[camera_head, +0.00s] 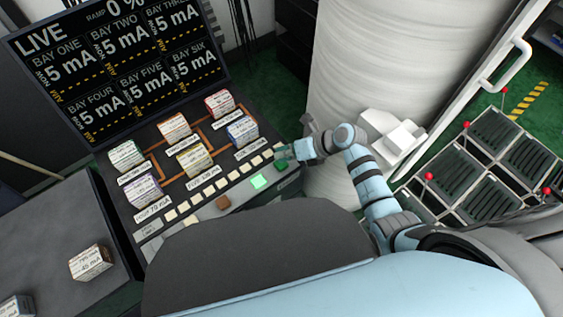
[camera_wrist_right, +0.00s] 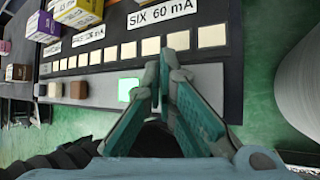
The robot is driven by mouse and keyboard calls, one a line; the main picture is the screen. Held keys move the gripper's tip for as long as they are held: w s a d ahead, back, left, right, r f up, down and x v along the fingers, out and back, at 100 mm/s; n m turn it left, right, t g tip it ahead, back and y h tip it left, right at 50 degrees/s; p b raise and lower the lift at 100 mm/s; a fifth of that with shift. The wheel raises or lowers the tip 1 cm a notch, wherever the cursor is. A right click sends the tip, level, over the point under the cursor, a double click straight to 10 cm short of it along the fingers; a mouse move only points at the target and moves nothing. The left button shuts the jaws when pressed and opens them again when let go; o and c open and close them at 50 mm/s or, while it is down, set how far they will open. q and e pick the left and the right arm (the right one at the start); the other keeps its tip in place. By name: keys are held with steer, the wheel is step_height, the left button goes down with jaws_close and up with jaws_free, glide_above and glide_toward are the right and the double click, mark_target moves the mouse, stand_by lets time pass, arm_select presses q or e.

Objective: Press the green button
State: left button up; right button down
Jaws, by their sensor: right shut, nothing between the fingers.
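The control panel has a bright, lit green square (camera_head: 259,181) on its grey front strip, and it also shows in the wrist view (camera_wrist_right: 127,89), just left of my fingers. My left gripper is not in view.
A brown block (camera_head: 223,202) sits left of the lit square. A row of cream squares (camera_wrist_right: 151,46) runs behind the strip, with several labelled bay boxes (camera_head: 242,130) beyond. A black display (camera_head: 120,65) stands at the back. A large pale cylinder (camera_head: 350,80) stands right of the panel.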

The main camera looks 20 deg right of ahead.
steer(key=shift+f+b, duration=0.45)
steer(key=shift+f, duration=0.1)
stand_by(0.4)
steer(key=shift+r, duration=0.15)
steer(key=shift+r+p, duration=0.85)
steer(key=shift+p, duration=0.25)
steer(key=shift+r, duration=0.1)
step_height(320, 180, up, 6)
steer(key=p, duration=0.6)
